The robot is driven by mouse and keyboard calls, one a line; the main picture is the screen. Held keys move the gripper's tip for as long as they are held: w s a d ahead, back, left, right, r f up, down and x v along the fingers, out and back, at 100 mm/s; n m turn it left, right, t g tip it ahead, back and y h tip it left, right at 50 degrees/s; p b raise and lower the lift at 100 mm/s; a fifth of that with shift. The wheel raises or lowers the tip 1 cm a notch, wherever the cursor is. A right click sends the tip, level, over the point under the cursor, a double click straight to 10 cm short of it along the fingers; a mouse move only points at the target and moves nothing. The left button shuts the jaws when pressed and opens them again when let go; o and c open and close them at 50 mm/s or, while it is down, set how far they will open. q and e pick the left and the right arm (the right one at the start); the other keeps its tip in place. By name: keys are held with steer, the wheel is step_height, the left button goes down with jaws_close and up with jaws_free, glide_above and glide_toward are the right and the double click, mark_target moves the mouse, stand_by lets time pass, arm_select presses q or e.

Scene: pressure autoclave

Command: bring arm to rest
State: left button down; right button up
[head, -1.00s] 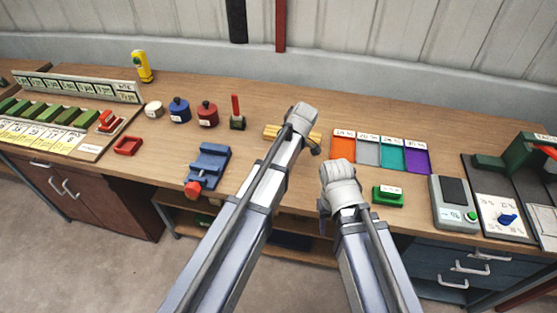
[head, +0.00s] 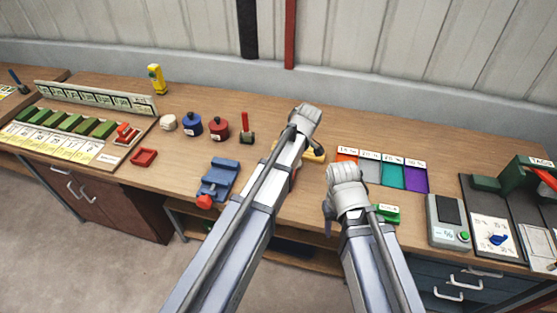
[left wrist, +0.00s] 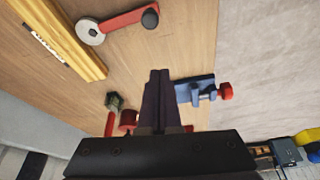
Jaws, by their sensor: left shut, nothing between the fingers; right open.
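The fingers of my left gripper (left wrist: 158,75) show in the left wrist view, shut together and empty, pointing over the bench. My right arm ends in a pale wrist (head: 346,185) left of the coloured tiles. My right gripper (head: 329,212) is open, mostly hidden under that wrist.
A blue vise (head: 217,180) stands left of my arms. The left wrist view shows a red-handled tool (left wrist: 120,20) beside the yellow block. Coloured tiles (head: 390,172), a green block (head: 386,213) and a scale (head: 446,220) lie right. Blue and red pots (head: 219,128) stand behind.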

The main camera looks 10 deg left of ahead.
arm_select(q)
steer(key=shift+d+r, duration=0.15)
steer(key=shift+r, duration=0.25)
arm_select(e)
steer(key=shift+r, duration=0.45)
arm_select(q)
steer(key=s+d+f+m+h+b, duration=0.1)
steer(key=s+d+m, duration=0.3)
steer(key=s+m, duration=0.5)
steer(key=s+d+f+m+g+h+b, duration=0.1)
steer(key=s+d+f+m, duration=0.1)
steer(key=s+m, duration=0.8)
steer(key=shift+s+d+f+h, duration=0.15)
steer(key=shift+s+d+h, duration=0.25)
steer(key=shift+s+d, duration=0.5)
arm_select(e)
step_height(320, 180, down, 2)
steer(key=shift+f, duration=0.1)
